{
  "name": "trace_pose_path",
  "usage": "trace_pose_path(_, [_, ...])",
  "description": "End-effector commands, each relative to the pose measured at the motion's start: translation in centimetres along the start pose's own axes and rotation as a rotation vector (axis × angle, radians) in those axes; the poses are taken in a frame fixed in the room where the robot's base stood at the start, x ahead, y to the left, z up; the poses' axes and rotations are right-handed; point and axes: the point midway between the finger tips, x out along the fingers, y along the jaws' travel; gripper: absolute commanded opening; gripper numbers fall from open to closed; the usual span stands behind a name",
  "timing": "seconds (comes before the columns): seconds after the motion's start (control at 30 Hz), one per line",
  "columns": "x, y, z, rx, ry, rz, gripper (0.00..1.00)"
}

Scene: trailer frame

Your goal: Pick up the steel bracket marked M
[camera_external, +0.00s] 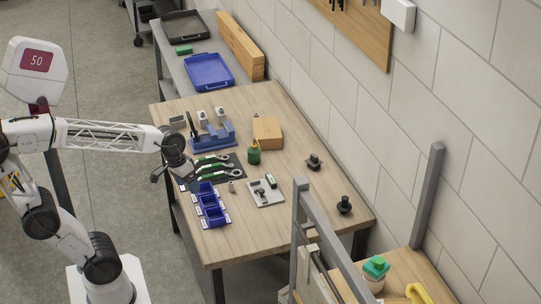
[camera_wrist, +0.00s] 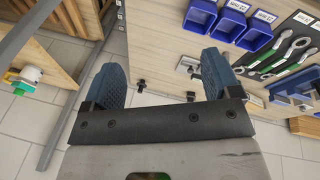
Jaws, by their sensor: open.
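My gripper (camera_external: 177,174) is open and empty, held over the left edge of the wooden workbench (camera_external: 290,215). In the wrist view its two blue-grey finger pads stand wide apart (camera_wrist: 162,72), with nothing between them. A light grey plate (camera_external: 276,200) with small metal and dark parts on it lies on the bench, to the right of my gripper. It also shows, partly, in the wrist view (camera_wrist: 186,73), beyond the fingers. A small grey metal piece (camera_external: 232,187) stands left of the plate. No mark M is readable, so I cannot tell which part is the bracket.
Blue bins (camera_external: 214,215) with labels stand near my gripper. Green-handled wrenches (camera_external: 214,175) lie on a dark mat beside a blue holder (camera_external: 226,137). The front bench area is clear.

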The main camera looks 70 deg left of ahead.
Motion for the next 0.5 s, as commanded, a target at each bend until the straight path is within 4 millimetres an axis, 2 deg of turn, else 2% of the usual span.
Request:
trace_pose_path(0.03, [0.0, -0.2, -1.6, -0.057, -0.001, 0.017, 0.83])
trace_pose_path(0.27, [-0.2, -1.6, -8.1, -0.318, -0.001, 0.108, 0.83])
trace_pose_path(0.5, [-0.3, -4.5, -15.3, -0.591, 0.007, 0.209, 0.83])
